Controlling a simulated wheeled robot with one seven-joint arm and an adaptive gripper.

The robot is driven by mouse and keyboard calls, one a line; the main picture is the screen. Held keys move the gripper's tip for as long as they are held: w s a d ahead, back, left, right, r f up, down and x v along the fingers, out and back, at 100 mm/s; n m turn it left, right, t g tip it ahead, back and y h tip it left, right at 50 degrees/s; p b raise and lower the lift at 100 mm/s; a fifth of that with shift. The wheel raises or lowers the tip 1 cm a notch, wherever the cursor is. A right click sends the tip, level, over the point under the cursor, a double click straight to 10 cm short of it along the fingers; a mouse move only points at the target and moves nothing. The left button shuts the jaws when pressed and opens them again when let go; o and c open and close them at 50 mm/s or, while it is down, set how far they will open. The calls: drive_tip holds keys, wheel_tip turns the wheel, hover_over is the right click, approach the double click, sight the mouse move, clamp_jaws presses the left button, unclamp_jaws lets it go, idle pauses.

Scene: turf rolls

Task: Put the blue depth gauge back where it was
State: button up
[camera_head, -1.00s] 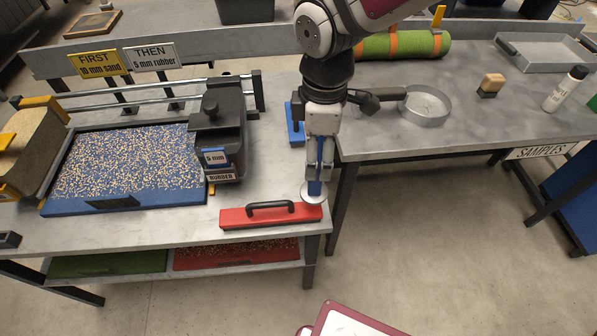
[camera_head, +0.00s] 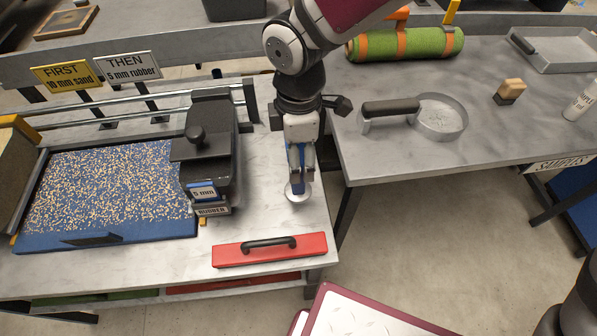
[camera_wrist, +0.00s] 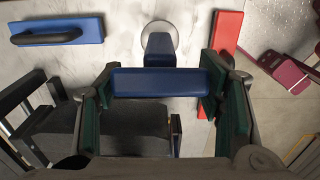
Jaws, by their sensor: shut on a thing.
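My gripper (camera_head: 300,165) is shut on the blue depth gauge (camera_head: 298,186), which has a blue body and a round pale disc at its lower end. In the wrist view the gauge's blue bar (camera_wrist: 158,82) lies across between the green-padded fingers, with its stem and disc beyond. The gauge is roughly upright over the right part of the left bench (camera_head: 120,265), behind the red float and right of the black hopper. I cannot tell whether the disc touches the bench top.
A red float (camera_head: 270,249) with a black handle lies at the bench's front edge. The black hopper (camera_head: 212,160) stands beside the blue speckled tray (camera_head: 110,235). A blue float (camera_wrist: 60,31) shows in the wrist view. A round pan (camera_head: 440,118) sits on the right bench. A gap separates the benches.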

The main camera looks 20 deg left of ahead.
drive_tip(key=shift+f, duration=2.75)
drive_tip(key=o, duration=1.9)
wheel_tip(320, 180, up, 12)
drive_tip(key=shift+r, duration=0.15)
